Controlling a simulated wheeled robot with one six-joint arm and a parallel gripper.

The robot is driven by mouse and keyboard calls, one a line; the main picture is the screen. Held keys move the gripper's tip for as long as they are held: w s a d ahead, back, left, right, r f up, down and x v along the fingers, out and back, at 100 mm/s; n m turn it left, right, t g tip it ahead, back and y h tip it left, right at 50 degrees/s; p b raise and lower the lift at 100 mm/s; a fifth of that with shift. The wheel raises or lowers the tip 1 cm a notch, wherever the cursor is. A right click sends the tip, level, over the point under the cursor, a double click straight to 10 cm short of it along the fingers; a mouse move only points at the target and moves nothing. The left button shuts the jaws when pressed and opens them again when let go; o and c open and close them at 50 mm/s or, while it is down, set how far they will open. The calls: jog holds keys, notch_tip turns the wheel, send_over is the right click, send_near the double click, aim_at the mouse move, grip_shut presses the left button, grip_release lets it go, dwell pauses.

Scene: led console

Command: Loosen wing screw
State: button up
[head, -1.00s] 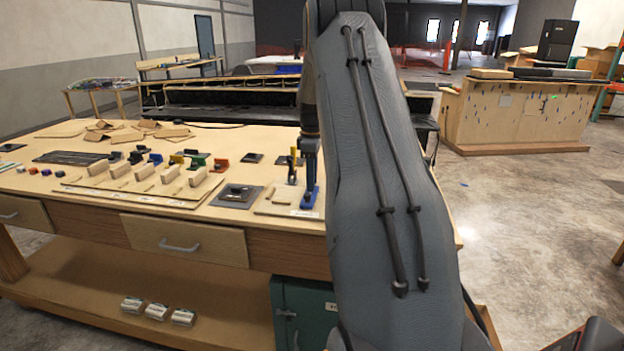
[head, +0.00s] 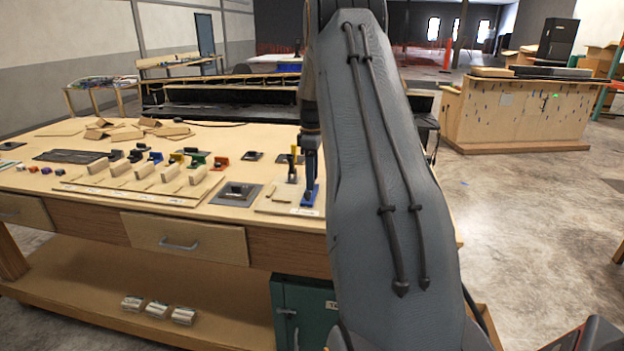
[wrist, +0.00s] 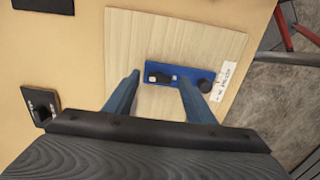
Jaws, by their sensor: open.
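A blue fixture (wrist: 190,77) lies on a pale wooden board (wrist: 140,35) in the wrist view. In the head view the board (head: 272,208) is at the bench's right end, partly hidden by my arm. A yellow upright part (head: 292,160) stands there.
A dark square plate (head: 237,195) lies left of the board. Farther left are several wooden blocks (head: 145,172) and coloured pieces. A small dark plate (wrist: 41,105) shows left in the wrist view. The bench edge is close on the right, with floor beyond.

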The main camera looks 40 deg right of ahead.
notch_tip(320, 180, up, 7)
jog(key=shift+r+b, duration=0.1)
jog(key=shift+b, duration=0.95)
jog(key=s+a+f+m, duration=0.2)
jog(key=s+a, duration=0.2)
jog(key=a, duration=0.8)
jog(key=s+a+f+m, duration=0.2)
jog(key=s+a+f, duration=0.1)
jog(key=a, duration=0.9)
jog(key=s+a+f+m, duration=0.2)
jog(key=s+a, duration=0.5)
jog(key=s, duration=0.2)
jog(key=s+a+f+m+t, duration=0.1)
jog(key=s+a+f+m, duration=0.1)
jog(key=s+a, duration=0.5)
jog(key=shift+s+f, duration=0.7)
jog(key=shift+s, duration=0.3)
